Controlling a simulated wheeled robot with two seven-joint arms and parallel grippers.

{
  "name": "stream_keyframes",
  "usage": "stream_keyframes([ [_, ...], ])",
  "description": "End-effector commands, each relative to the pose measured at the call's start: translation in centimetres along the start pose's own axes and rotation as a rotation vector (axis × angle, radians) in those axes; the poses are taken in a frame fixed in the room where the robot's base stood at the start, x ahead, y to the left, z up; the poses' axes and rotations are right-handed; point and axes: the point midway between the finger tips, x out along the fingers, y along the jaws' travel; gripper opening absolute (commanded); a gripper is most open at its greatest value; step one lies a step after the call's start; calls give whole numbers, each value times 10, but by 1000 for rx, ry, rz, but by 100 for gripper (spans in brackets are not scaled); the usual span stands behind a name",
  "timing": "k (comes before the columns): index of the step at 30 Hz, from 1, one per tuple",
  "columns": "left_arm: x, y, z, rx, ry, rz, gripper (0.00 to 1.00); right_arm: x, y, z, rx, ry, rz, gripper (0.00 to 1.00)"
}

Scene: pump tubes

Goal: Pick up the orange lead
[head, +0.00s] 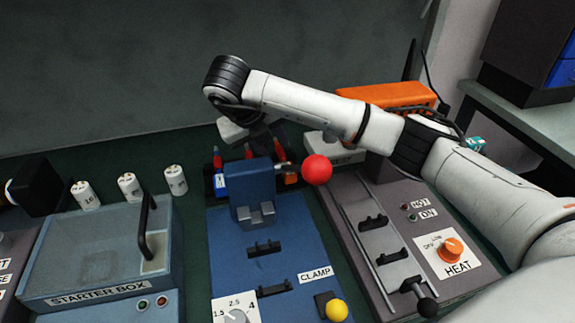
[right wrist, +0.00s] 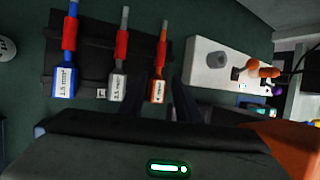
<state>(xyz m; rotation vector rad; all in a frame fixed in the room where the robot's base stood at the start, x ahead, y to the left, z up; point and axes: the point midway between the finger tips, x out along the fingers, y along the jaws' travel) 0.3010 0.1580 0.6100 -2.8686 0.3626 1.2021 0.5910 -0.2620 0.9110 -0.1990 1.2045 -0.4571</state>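The orange lead (right wrist: 160,75) is the rightmost of three leads in the right wrist view, with a red sleeve above an orange labelled end. It lies on a black holder. In the head view its orange end (head: 291,178) shows partly behind the blue clamp unit. My right gripper (head: 280,142) is over the back of the bench by the leads, mostly hidden by its arm. In the right wrist view its dark fingers (right wrist: 159,95) stand apart on either side of the orange lead's lower end; no contact is visible. My left gripper is not in view.
A grey lead (right wrist: 120,75) and a blue lead (right wrist: 68,60) lie left of the orange one. A white block (right wrist: 218,62) is to its right. The blue clamp unit (head: 257,185) with a red ball knob (head: 317,169) stands in front. A starter box (head: 100,265) is at left.

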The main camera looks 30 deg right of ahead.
Motion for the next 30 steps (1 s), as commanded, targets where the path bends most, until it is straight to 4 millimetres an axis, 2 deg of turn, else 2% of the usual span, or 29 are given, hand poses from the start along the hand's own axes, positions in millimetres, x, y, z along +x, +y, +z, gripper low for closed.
stream_keyframes([
  [8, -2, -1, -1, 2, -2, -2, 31, 25, 0, -3, -1, 3, 1, 31],
  [15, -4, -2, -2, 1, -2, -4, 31, 59, 1, -5, 0, 3, 2, 31],
  [24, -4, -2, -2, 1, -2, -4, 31, 66, 1, -4, 0, 0, 3, 31],
  [26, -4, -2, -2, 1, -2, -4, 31, 66, 1, -4, 0, 0, 3, 24],
  [30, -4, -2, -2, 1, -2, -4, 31, 66, 1, -4, 0, 0, 3, 0],
])
